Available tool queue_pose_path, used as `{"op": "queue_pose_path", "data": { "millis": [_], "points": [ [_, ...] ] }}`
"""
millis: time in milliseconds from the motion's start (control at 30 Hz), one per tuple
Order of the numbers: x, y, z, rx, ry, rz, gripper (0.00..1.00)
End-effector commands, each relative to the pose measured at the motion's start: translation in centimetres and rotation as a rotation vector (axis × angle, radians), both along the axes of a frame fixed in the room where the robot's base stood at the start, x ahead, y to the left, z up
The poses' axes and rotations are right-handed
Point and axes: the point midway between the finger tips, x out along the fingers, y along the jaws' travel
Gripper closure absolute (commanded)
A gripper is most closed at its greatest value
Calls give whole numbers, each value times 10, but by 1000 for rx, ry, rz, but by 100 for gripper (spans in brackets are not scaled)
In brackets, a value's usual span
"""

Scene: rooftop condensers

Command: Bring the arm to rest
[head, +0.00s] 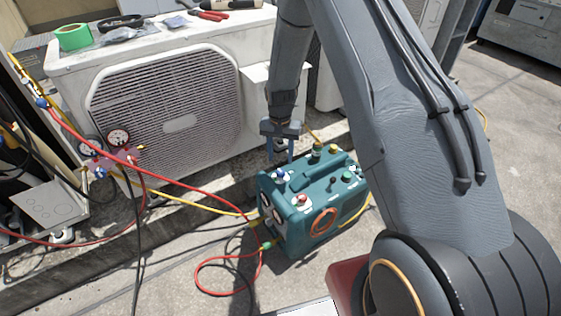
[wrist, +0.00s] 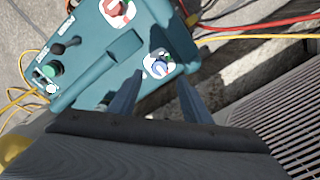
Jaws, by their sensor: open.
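My gripper (head: 281,150) is open and points down above the left rear part of a teal recovery machine (head: 318,215). In the wrist view my gripper's two fingers (wrist: 157,95) stand apart with nothing between them. A blue knob (wrist: 160,68) on a white plate lies just beyond the fingertips; it also shows in the head view (head: 279,175). I cannot tell whether the fingers touch it, but a gap seems to show. A red knob (wrist: 122,8) and a green knob (wrist: 54,69) sit farther along the machine's top.
A white condenser unit (head: 175,110) stands behind the machine, with green tape (head: 74,37) and red-handled pliers (head: 208,14) on top. A gauge manifold (head: 112,150) hangs at left. Red hose (head: 200,268) and yellow hose (head: 190,206) run to the machine. Open floor lies at right.

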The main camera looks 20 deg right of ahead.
Motion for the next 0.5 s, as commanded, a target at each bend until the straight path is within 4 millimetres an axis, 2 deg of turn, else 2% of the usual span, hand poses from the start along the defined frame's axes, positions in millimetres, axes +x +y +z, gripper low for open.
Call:
{"op": "queue_pose_path", "data": {
  "millis": [133,500],
  "points": [
    [0,0,8,0,0,0,56],
    [0,0,8,0,0,0,56]
  ]
}}
